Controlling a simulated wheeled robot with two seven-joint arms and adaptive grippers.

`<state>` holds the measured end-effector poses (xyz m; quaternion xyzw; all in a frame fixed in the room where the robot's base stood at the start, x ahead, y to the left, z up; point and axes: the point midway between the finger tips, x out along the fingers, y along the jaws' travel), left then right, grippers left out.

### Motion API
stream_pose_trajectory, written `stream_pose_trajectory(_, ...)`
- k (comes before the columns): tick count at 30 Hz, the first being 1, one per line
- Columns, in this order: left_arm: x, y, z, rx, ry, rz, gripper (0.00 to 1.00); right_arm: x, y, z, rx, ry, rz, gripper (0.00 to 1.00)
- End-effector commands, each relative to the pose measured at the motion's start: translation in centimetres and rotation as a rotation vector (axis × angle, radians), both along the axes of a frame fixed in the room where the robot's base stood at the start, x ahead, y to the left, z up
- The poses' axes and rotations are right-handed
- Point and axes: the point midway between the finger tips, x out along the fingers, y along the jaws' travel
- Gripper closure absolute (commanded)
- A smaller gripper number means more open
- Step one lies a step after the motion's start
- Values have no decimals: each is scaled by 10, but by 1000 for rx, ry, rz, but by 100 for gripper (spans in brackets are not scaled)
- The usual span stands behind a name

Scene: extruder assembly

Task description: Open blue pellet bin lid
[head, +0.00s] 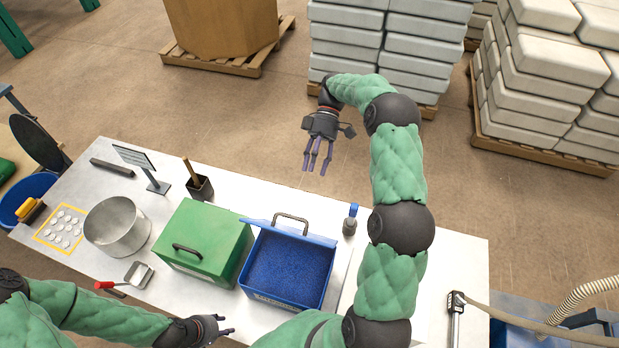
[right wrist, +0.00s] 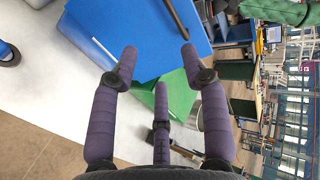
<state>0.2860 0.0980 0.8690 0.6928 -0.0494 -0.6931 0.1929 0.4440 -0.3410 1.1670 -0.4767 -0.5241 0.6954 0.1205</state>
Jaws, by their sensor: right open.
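The blue pellet bin (head: 262,296) stands on the table to the right of a green bin. Blue pellets (head: 290,268) show inside it. Its blue lid (head: 308,235) is swung up at the far side, with a dark handle (head: 291,217) on it. The lid also fills the upper left of the right wrist view (right wrist: 140,30). My right gripper (head: 318,168) is open and empty, beyond the lid and past the table's far edge, apart from the lid. My left gripper (head: 226,325) is low by the near edge; its finger gap is unclear.
The green bin (head: 205,235) is closed. A metal pot (head: 117,225), a scoop with red handle (head: 137,275), a dark holder (head: 199,188) and a small blue-topped bottle (head: 350,220) stand on the table. Stacked sacks (head: 420,45) are behind.

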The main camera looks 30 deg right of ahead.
Motion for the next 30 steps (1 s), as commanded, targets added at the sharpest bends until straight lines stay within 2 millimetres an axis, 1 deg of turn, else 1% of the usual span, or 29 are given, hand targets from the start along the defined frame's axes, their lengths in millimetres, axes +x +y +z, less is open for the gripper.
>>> stream_pose_trajectory(4,0,0,0,0,0,0,60,4,-6,4,0,0,0,54)
stream_pose_trajectory(12,0,0,0,0,0,0,60,4,-7,6,1,1,0,54)
stream_pose_trajectory(13,0,0,0,0,0,0,60,4,-7,6,1,1,0,60)
stream_pose_trajectory(14,0,0,0,0,0,0,60,4,-7,6,1,-1,1,68)
stream_pose_trajectory(15,0,0,1,0,0,0,60,4,-6,7,2,-7,6,79)
stream_pose_trajectory(17,0,0,4,0,0,0,60,4,-2,9,6,-33,24,96)
stream_pose_trajectory(18,0,0,6,0,0,0,60,3,1,12,12,-64,46,100)
stream_pose_trajectory(20,0,0,13,0,0,0,60,1,10,17,24,-134,98,100)
stream_pose_trajectory(23,0,0,26,0,0,0,60,-4,29,27,55,-296,231,100)
stream_pose_trajectory(30,0,0,57,0,0,0,60,-26,75,45,153,-725,674,100)
